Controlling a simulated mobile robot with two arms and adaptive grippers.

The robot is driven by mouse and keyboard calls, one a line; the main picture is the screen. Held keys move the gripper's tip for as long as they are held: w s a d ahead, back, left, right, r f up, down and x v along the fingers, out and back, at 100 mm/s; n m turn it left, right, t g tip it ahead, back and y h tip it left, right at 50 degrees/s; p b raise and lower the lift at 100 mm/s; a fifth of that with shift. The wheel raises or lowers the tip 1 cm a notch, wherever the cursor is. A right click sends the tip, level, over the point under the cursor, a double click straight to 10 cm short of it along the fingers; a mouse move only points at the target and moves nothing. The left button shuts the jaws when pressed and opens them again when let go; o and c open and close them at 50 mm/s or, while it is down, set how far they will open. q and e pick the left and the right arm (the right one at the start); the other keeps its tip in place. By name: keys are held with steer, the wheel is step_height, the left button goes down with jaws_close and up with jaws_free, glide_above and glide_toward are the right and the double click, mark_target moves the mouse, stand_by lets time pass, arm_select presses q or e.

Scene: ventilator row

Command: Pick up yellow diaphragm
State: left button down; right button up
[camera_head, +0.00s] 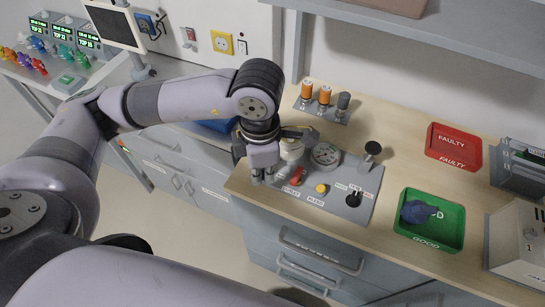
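I cannot pick out a yellow diaphragm for certain. A round yellow piece (321,188) sits on the grey test panel (335,207) near the "BLEED" label and looks like a button. Small coloured pieces (30,61), some of them yellowish, stand on the far left bench, too small to identify. My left gripper (262,178) points down at the left edge of the test panel, beside a whitish round fitting (291,151). Its fingers are seen from above, so their opening and any contents are unclear. My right gripper is out of view.
A green "GOOD" tray (429,243) holds a dark blue piece (417,211). A red "FAULTY" tray (453,147) looks empty. A grey box (515,240) stands at right.

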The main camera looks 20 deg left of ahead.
arm_select(q)
steer(key=shift+s, duration=1.3)
steer(key=shift+c, duration=2.4)
jaws_free()
step_height(320, 180, up, 12)
